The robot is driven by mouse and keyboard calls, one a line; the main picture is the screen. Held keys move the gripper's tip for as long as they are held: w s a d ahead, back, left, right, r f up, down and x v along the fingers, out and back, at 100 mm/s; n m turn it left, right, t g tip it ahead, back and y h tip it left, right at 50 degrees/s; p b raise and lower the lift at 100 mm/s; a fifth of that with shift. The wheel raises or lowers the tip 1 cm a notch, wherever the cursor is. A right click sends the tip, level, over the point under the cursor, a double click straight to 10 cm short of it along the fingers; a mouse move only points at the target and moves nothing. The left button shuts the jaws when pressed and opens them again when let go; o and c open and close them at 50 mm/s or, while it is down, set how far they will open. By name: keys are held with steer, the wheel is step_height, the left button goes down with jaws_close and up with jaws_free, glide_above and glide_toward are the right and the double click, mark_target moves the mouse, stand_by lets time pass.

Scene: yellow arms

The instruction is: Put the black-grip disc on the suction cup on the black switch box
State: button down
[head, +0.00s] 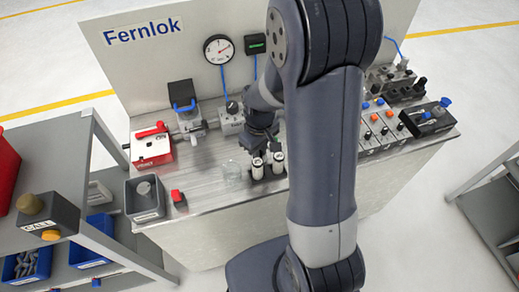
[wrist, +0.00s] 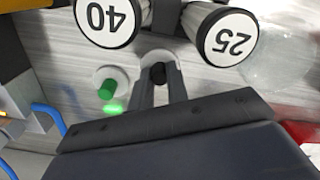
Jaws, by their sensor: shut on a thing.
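In the wrist view my gripper (wrist: 158,78) is shut on a small black grip (wrist: 158,73) between its fingertips. A pale rim of the disc (wrist: 155,57) shows just beyond the fingertips; the rest is hidden. Beside it on the bench a white disc with a green grip (wrist: 106,89) lies apart. In the head view my gripper (head: 262,146) is low over the bench, behind the two white-topped cylinders, and its held disc is hidden. The black switch box (head: 430,119) is at the bench's right end. A blue piece (head: 445,102), probably the suction cup, shows at its top right.
Cylinders marked 40 (wrist: 110,18) and 25 (wrist: 230,36) stand close to my fingers. A clear glass beaker (head: 232,174) is left of them. An orange-and-blue-button panel (head: 384,124) lies left of the switch box. A grey bin (head: 145,198) sits at the bench's left.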

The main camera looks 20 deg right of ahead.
steer(key=shift+f, duration=0.2)
steer(key=c, duration=1.4)
jaws_free()
steer(key=shift+r, duration=0.1)
steer(key=shift+o, duration=0.2)
